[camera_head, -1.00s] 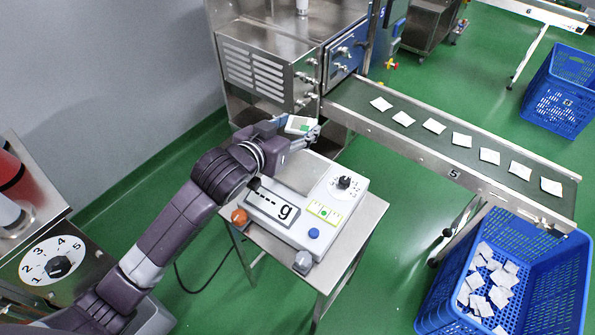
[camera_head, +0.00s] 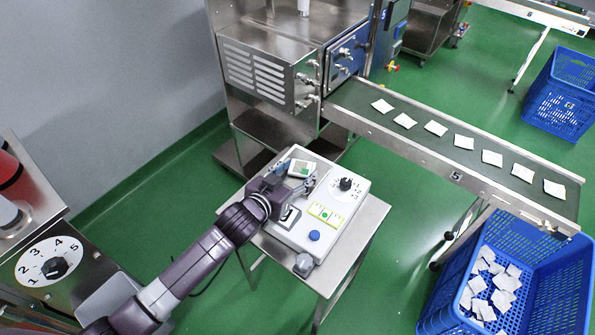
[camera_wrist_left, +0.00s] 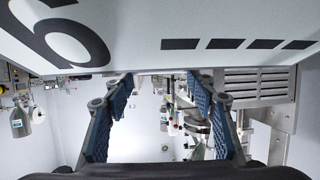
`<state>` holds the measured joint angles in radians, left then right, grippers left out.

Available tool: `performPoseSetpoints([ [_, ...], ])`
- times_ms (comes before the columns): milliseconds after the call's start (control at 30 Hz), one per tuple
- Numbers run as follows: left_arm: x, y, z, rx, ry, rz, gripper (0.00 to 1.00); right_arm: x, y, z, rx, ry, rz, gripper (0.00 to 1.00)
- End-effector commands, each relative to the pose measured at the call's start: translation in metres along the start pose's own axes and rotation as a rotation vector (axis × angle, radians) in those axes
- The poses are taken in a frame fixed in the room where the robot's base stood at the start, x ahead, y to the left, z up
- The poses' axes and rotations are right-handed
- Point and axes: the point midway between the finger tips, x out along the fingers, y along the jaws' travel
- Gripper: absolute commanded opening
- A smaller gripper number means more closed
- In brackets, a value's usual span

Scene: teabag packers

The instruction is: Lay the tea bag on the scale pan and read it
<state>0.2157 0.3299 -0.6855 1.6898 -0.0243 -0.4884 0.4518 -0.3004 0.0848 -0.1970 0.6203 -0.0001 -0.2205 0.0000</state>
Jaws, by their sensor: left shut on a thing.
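My left gripper (camera_head: 297,174) is shut on a small white tea bag with a green patch (camera_head: 301,168). It holds the bag over the back left part of the white bench scale (camera_head: 335,211). I cannot tell whether the bag touches the scale. In the head view my arm covers most of the scale's display (camera_head: 290,217). In the left wrist view the display (camera_wrist_left: 225,44) shows upside down with dashes and a "g". The blue finger pads stand apart there, and the bag cannot be made out.
The scale stands on a steel table (camera_head: 372,217) with a dial, a blue button and a green-yellow level panel on it. A conveyor (camera_head: 400,137) with several tea bags runs behind at the right. A blue crate (camera_head: 560,270) holds loose bags. A steel machine (camera_head: 270,60) stands behind.

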Motion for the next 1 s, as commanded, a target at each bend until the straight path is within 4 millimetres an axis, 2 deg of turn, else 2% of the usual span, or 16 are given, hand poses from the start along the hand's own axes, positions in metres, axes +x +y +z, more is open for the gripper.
performPoseSetpoints([
  [267,0.001,0.000,0.003,0.000,-0.001,0.000,0.46,0.002,-0.009,-0.002,0.000,0.002,-0.011,0.00],
  [300,0.001,0.000,0.003,0.000,-0.001,0.000,0.54,0.001,-0.010,-0.002,0.000,0.003,-0.012,0.00],
  [467,0.001,0.000,0.003,0.000,-0.001,0.000,0.70,0.001,-0.011,-0.002,-0.001,0.003,-0.012,0.00],
  [800,-0.001,0.000,-0.003,0.001,0.001,0.000,0.70,-0.001,-0.007,-0.002,-0.002,0.002,-0.008,0.00],
  [1000,-0.024,-0.001,0.000,0.000,-0.002,-0.001,0.70,-0.001,-0.003,-0.001,-0.001,0.001,-0.004,0.00],
])
